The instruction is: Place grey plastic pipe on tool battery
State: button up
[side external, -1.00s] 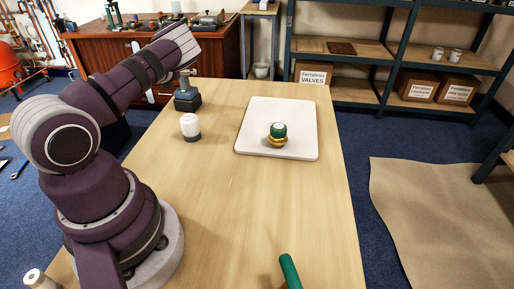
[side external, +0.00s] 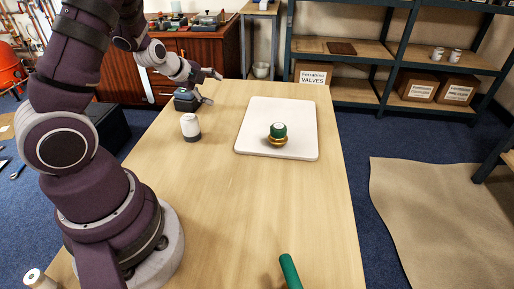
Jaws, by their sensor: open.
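The tool battery (side external: 184,104) appears to be the dark block at the far left of the wooden table. My gripper (side external: 214,88) is open, with its fingers spread just above and right of this block. Whether it touches the block I cannot tell. I cannot make out a grey plastic pipe for certain. A green tube (side external: 290,271) lies at the near edge of the view, partly cut off.
A white cylinder with a dark base (side external: 190,127) stands close in front of the dark block. A pale board (side external: 298,116) carries a green-and-brass fitting (side external: 278,134). The middle and front of the table (side external: 235,205) are mostly clear.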

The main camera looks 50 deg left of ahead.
jog(key=d+r+n+h, duration=0.4)
jog(key=d+r+n, duration=0.1)
jog(key=d, duration=0.7)
jog(key=s+d+r+n+g, duration=0.1)
jog(key=s+d+r+n, duration=0.1)
jog(key=s+d+n, duration=0.1)
jog(key=s+d+r+n+g, duration=0.2)
jog(key=s+d+n, duration=0.2)
jog(key=s, duration=0.4)
jog(key=shift+r+n, duration=0.4)
jog(key=shift+n, duration=0.3)
